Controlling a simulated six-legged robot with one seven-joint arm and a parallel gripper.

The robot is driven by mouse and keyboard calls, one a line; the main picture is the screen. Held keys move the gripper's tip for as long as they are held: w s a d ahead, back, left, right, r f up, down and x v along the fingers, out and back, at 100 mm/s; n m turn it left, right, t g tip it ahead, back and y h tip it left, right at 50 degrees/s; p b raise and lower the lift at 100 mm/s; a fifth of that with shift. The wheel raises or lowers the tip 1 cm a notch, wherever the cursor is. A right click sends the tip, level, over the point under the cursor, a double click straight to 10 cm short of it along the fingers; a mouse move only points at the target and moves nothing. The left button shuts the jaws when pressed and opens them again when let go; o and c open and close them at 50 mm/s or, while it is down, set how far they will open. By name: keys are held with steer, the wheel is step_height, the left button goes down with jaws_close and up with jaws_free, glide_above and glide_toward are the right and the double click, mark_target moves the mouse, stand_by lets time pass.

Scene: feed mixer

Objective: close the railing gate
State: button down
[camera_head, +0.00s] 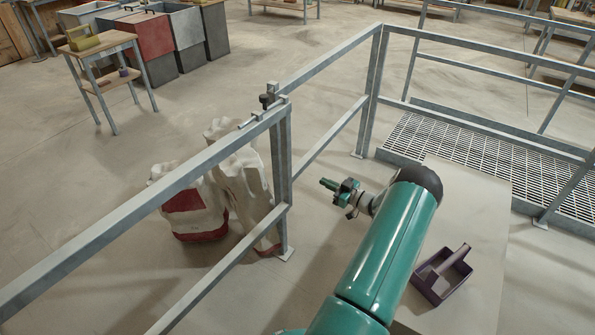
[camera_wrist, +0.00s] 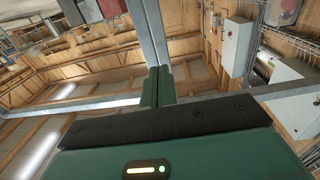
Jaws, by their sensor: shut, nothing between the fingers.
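The grey metal railing (camera_head: 150,203) runs from the lower left to a double upright (camera_head: 283,165) in the middle. A section with top and middle rails, seemingly the gate (camera_head: 328,62), spans from there to another upright pair (camera_head: 373,85). A latch with a dark knob (camera_head: 267,100) sits on top at the middle upright. The rails nearly line up there; I cannot tell whether the latch is engaged. My gripper (camera_head: 327,184) is shut and empty, right of the middle upright and apart from it. Its green fingers also show in the wrist view (camera_wrist: 157,84), with grey metal bars (camera_wrist: 150,35) beyond.
White and red sacks (camera_head: 195,205) stand behind the railing. A grated platform (camera_head: 470,150) with railings lies at right. A purple tray (camera_head: 442,275) rests on a pale surface beside my arm. A small table (camera_head: 105,42) and bins stand far left.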

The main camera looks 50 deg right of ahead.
mark_target(290, 164)
steer(key=w, duration=1.3)
steer(key=shift+w+a, duration=0.15)
steer(key=shift+w, duration=0.2)
steer(key=shift+w, duration=0.1)
